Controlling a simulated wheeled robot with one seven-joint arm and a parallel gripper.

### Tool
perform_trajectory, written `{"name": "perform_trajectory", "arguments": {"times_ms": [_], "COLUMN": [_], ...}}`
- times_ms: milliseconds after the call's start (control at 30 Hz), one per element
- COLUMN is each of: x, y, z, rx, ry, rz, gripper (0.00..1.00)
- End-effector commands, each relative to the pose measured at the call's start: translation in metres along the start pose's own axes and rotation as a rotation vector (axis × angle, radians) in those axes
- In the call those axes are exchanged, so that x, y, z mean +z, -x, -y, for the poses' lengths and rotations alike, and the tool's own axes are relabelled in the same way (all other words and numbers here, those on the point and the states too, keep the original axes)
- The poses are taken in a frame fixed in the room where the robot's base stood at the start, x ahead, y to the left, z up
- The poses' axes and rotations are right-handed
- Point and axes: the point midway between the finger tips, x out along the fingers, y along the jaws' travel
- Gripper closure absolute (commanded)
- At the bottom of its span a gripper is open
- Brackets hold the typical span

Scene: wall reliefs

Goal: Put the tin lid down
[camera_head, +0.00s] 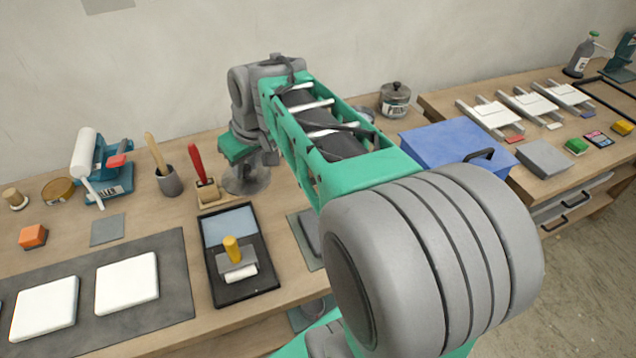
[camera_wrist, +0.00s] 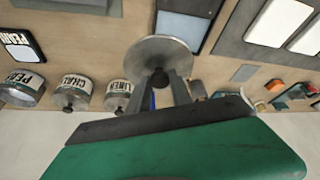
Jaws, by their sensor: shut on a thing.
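The tin lid (camera_head: 247,182) is a grey metal disc below my gripper (camera_head: 246,163), at the back of the bench left of centre. In the wrist view the lid (camera_wrist: 150,52) is seen from its knob side. My gripper's two fingers (camera_wrist: 162,84) are shut on its dark knob. The lid is close over the bench; I cannot tell whether it touches. Several labelled tins, such as the tin (camera_wrist: 75,88), stand in a row beside it in the wrist view. One lidded tin (camera_head: 396,102) shows at the back in the head view; my arm hides much of the others.
A wooden-handled brush in a grey cup (camera_head: 168,181) and a red-handled tool on a stand (camera_head: 206,190) stand left of the lid. A black tray (camera_head: 240,293) holds a roller in front. A blue box (camera_head: 450,145) is at right. Little bench shows free around the lid.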

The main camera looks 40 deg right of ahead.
Motion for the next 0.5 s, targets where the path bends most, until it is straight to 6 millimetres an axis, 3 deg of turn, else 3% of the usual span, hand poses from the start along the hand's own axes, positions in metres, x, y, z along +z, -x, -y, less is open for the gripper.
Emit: {"name": "perform_trajectory", "arguments": {"times_ms": [33,100,300,400,500], "x": [0.011,0.026,0.091,0.12,0.134], "y": [-0.009,-0.008,0.007,0.017,0.024], "z": [-0.032,-0.07,-0.161,-0.186,-0.196], "rx": [-0.009,-0.034,-0.106,-0.133,-0.146], "ry": [0.018,0.079,0.254,0.318,0.356], "rz": [0.002,0.002,0.002,0.002,0.001], "gripper": [1.0,1.0,1.0,1.0,1.0]}}
